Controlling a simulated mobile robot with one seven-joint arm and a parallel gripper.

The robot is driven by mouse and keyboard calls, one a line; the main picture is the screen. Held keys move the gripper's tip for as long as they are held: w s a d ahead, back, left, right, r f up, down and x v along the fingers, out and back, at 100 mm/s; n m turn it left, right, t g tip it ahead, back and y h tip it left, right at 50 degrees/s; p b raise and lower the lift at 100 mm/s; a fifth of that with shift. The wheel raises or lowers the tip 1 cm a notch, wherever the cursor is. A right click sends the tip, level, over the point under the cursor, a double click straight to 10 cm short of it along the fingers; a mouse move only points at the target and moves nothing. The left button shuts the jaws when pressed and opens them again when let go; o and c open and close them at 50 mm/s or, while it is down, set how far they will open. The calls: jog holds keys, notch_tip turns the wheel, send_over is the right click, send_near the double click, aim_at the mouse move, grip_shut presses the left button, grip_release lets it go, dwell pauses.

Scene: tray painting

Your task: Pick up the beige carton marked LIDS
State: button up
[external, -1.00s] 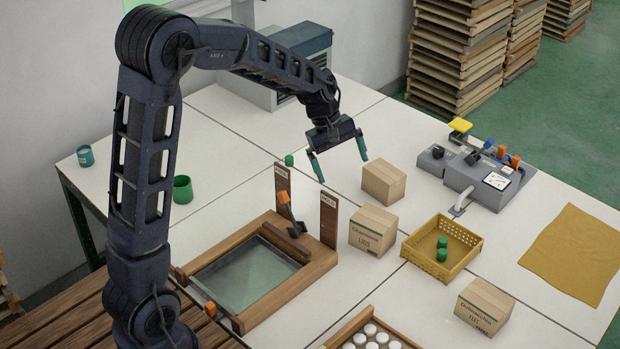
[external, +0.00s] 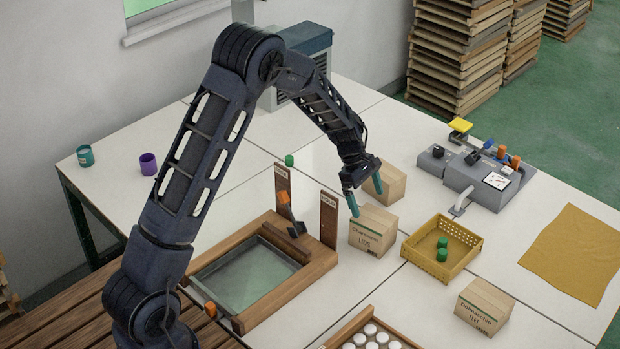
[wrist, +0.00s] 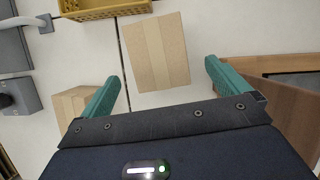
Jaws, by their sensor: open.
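The beige carton marked LIDS (external: 372,236) stands upright on the white table, just right of the wooden frame. It also shows in the wrist view (wrist: 155,52), with its taped top in front of and between my fingers. My gripper (external: 367,198) is open, with green fingers, above and behind this carton. In the wrist view my gripper (wrist: 160,85) has nothing between its fingers. A second beige carton (external: 390,184) stands behind, partly hidden by my gripper; it shows at lower left in the wrist view (wrist: 72,105).
A yellow basket (external: 422,262) with green items stands right of the LIDS carton. Another carton (external: 484,305) stands at front right. The wooden frame (external: 262,315) with upright posts (external: 329,220) is close on the left. A grey control box (external: 480,180) is at back right.

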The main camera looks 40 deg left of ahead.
aim_at(383, 221)
jog(key=shift+x, duration=4.5)
jog(key=shift+w+a+f, duration=0.15)
jog(key=shift+f, duration=0.1)
jog(key=shift+c, duration=0.2)
jog(key=c, duration=1.1)
jog(key=shift+c, duration=0.2)
